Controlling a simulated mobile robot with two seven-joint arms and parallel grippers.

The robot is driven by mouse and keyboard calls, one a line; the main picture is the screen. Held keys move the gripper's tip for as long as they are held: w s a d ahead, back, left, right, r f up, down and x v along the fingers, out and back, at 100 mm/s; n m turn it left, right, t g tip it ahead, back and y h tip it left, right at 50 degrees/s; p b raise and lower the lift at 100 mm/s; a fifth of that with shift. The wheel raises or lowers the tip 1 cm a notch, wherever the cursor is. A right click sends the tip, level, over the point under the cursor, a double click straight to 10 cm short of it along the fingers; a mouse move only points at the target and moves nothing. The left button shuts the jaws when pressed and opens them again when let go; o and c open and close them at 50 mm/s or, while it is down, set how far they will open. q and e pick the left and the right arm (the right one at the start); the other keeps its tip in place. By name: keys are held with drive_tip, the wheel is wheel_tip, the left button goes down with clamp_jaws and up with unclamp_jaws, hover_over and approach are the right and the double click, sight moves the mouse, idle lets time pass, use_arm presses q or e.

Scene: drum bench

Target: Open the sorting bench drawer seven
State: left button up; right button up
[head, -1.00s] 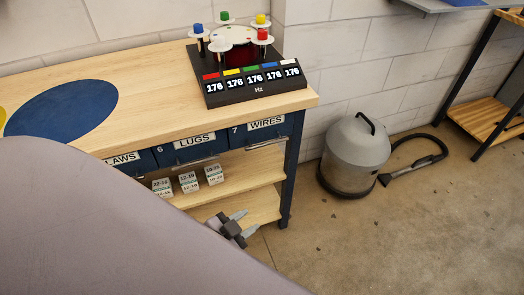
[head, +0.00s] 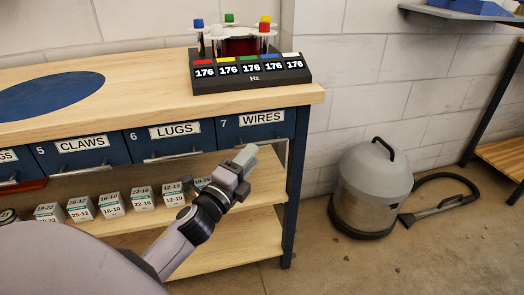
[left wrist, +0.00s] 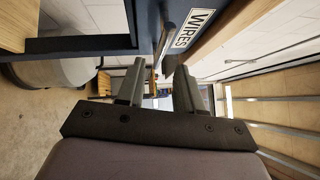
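Drawer seven, with its dark blue front (head: 283,128) and "7 WIRES" label, is the rightmost in the row under the bench top. It looks shut. Its metal bar handle (left wrist: 167,40) shows in the left wrist view beside the WIRES label (left wrist: 193,28). My left gripper (head: 228,168) is just below and in front of this drawer, its fingers spread. In the left wrist view the open fingers (left wrist: 156,68) are empty, and the handle's far end lines up with the gap between them. I cannot tell whether they touch it. My right gripper is not in view.
LUGS drawer six (head: 170,142) is left of drawer seven. Small labelled boxes (head: 143,198) stand on the shelf below, close to my left arm. A bench leg (head: 294,190) is at the right. A grey vacuum (head: 370,185) stands on the floor further right.

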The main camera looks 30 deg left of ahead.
sight(262, 144)
use_arm(q)
drive_tip(key=shift+w+a+r, duration=0.1)
drive_tip(key=shift+w+r, duration=0.1)
drive_tip(key=shift+w, duration=1.45)
drive_tip(key=shift+w+a+r, duration=0.1)
drive_tip(key=shift+w+r, duration=0.1)
drive_tip(key=shift+w, duration=1.4)
clamp_jaws()
